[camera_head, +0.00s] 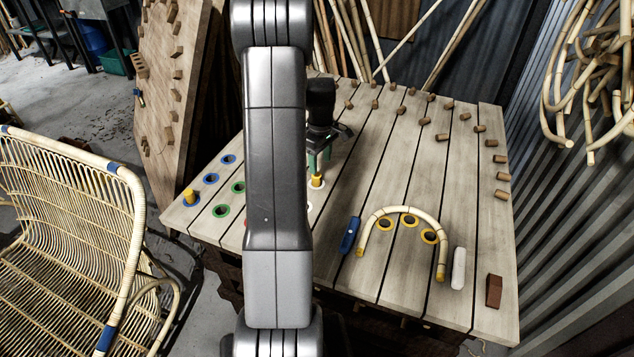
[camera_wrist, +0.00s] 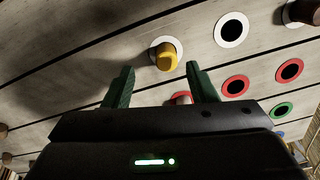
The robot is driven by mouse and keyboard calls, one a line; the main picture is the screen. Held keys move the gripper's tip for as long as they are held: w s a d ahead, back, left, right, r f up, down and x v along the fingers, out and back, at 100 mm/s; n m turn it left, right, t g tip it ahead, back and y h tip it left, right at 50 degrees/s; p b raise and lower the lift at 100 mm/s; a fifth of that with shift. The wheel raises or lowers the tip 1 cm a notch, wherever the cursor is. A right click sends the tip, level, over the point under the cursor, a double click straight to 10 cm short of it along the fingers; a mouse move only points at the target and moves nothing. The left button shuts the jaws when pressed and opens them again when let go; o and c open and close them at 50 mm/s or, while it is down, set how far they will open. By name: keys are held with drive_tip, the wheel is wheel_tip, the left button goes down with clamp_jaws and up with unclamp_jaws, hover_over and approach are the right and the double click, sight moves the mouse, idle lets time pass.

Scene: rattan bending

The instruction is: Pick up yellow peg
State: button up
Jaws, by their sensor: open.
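A yellow peg (camera_head: 317,180) stands in a white-ringed hole on the slatted wooden table, partly beside my arm in the head view. In the wrist view the yellow peg (camera_wrist: 166,57) shows ahead of and between the green fingertips, with its white ring around its base. My gripper (camera_head: 319,160) is open and empty above the table close to this peg; its two fingers (camera_wrist: 160,72) are spread apart in the wrist view. I cannot tell the exact height gap. Another yellow peg (camera_head: 189,196) stands at the table's left, by the blue-ringed holes.
Green-ringed holes (camera_head: 222,211) lie left of my arm; red-ringed holes (camera_wrist: 290,70) show in the wrist view. A bent rattan piece (camera_head: 405,211) curves around yellow-ringed holes. A blue tool (camera_head: 350,235), white cylinder (camera_head: 458,268) and brown block (camera_head: 494,291) lie near it. Wooden pegs line the back.

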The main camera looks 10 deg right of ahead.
sight(317, 175)
drive_tip(key=shift+a+f+p, duration=0.15)
drive_tip(key=shift+f, duration=0.9)
drive_tip(key=shift+a+f+p, duration=0.2)
drive_tip(key=shift+f, duration=0.85)
drive_tip(key=shift+a+f+p, duration=0.15)
drive_tip(key=shift+f, duration=0.9)
drive_tip(key=c, duration=1.1)
